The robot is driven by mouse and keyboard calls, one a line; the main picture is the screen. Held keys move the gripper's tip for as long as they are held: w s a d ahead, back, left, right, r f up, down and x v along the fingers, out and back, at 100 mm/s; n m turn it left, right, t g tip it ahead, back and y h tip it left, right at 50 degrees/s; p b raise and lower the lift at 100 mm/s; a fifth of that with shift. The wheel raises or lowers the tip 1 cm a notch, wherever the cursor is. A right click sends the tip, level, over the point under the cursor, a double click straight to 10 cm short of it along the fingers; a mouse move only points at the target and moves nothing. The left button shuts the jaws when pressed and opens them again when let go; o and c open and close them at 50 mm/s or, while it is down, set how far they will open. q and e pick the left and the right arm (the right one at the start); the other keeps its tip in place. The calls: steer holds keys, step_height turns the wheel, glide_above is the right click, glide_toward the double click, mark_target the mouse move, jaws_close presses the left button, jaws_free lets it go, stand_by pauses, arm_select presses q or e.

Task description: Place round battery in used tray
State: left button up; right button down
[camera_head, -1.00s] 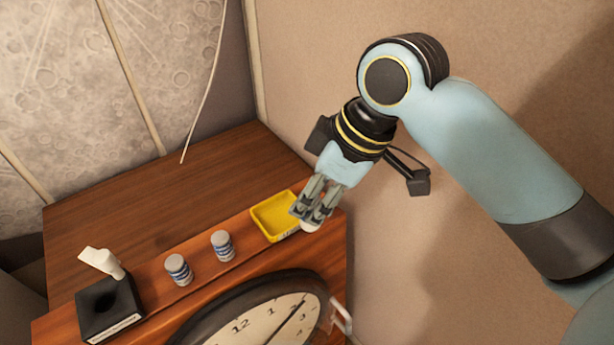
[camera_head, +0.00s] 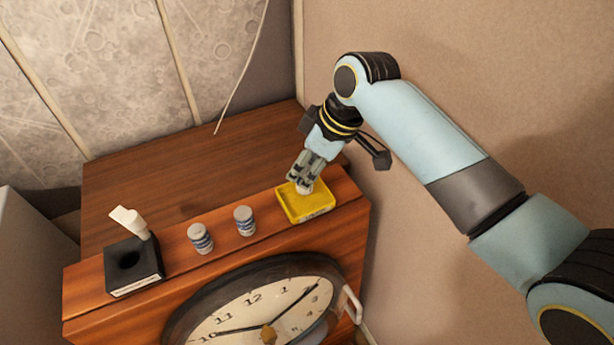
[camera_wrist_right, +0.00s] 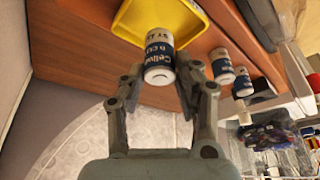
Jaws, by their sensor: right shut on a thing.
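The yellow used tray (camera_head: 318,208) sits on the wooden clock cabinet's top near its right end. It also shows at the top of the right wrist view (camera_wrist_right: 180,22). My right gripper (camera_head: 304,184) is above the tray in the head view. It is shut on a round battery with a white and blue label, which shows in the right wrist view (camera_wrist_right: 159,58). In the head view only the battery's pale end (camera_head: 304,190) shows below the fingertips. I cannot tell whether the battery touches the tray. My left gripper is not in view.
Two similar batteries stand left of the tray, one nearer (camera_head: 245,221) and one farther left (camera_head: 200,238). A clock face (camera_head: 262,310) fills the cabinet front. Wood behind is clear.

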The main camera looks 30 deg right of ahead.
mark_target(300, 191)
step_height(300, 191, down, 3)
steer(key=shift+s+r, duration=0.1)
steer(key=shift+r, duration=0.05)
steer(key=shift+f, duration=0.25)
steer(key=shift+f, duration=0.15)
steer(key=c, duration=1)
jaws_free()
steer(key=shift+o, duration=0.2)
